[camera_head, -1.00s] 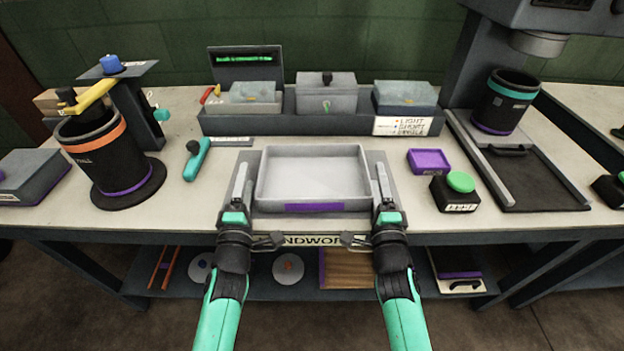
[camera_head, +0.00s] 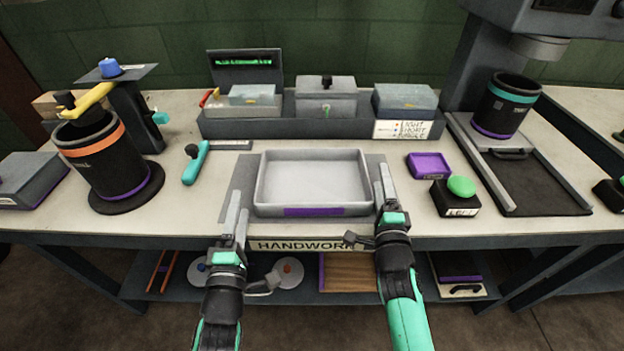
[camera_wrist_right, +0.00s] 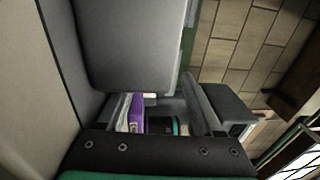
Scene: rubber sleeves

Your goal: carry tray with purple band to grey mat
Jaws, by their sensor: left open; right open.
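The light grey tray (camera_head: 314,178) with a purple band (camera_head: 314,211) on its front wall lies level and empty on the dark grey mat (camera_head: 239,186) at the bench's front middle. The mat shows on both sides of it. My left gripper (camera_head: 238,217) is open and empty, in front of the tray's left front corner and apart from it. My right gripper (camera_head: 386,182) is open beside the tray's right wall; I cannot tell whether it touches. In the right wrist view, a large grey surface fills the top above the fingers (camera_wrist_right: 162,108).
A teal-handled tool (camera_head: 196,163) lies left of the mat. A black bin with an orange band (camera_head: 101,160) stands farther left. A purple dish (camera_head: 429,165) and a green button (camera_head: 461,186) are at the right. A rack of boxes (camera_head: 320,126) stands behind.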

